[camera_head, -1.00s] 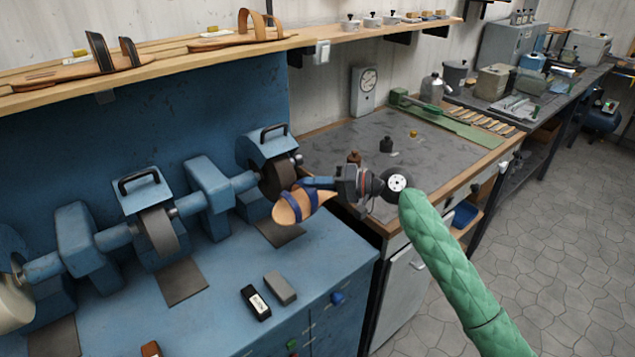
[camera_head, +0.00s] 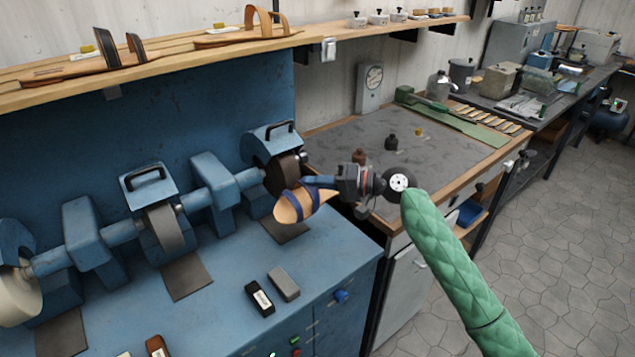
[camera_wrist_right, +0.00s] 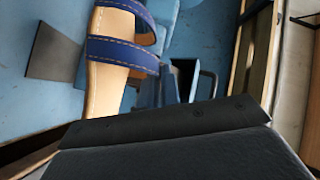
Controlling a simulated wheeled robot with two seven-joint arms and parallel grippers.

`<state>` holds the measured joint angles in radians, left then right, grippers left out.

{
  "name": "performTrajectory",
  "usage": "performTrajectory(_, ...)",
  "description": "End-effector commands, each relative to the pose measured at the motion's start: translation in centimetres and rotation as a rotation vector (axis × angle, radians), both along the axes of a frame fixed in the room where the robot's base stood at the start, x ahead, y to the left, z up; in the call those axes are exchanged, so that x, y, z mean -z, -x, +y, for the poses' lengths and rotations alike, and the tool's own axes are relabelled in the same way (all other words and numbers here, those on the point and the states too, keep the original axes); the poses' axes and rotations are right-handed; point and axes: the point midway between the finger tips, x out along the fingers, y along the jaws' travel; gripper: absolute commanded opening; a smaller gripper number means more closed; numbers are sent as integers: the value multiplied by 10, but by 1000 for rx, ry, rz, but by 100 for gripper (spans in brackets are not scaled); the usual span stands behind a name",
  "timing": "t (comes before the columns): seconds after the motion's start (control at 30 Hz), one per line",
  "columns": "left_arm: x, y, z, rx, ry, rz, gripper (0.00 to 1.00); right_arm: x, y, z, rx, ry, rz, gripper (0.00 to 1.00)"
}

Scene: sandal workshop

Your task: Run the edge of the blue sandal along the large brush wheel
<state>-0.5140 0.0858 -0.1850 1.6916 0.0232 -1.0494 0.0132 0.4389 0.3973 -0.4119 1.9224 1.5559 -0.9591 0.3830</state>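The blue sandal (camera_head: 301,206) has a tan sole and blue straps. My right gripper (camera_head: 322,183) is shut on it and holds it in the air, tilted, in front of the right end of the blue machine. Its sole and straps also show in the right wrist view (camera_wrist_right: 107,88), beyond the dark gripper body. A dark brown wheel (camera_head: 281,175), apparently a brush, is just behind and left of the sandal. The sandal overlaps its lower edge in the head view; I cannot tell whether they touch. My left gripper is not in view.
The machine also carries a grey wheel (camera_head: 166,229) and a cream wheel (camera_head: 17,293) further left. Black and grey blocks (camera_head: 284,283) lie on its blue top. A shelf (camera_head: 150,68) with sandals runs above. A grey-topped bench (camera_head: 450,160) stands right.

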Motion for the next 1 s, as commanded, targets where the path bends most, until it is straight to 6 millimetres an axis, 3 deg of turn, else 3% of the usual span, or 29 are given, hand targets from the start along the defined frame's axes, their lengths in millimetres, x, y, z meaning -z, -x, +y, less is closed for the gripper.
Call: performTrajectory(1.0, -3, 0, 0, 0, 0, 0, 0, -1, 5, 8, -1, -1, -1, 0)
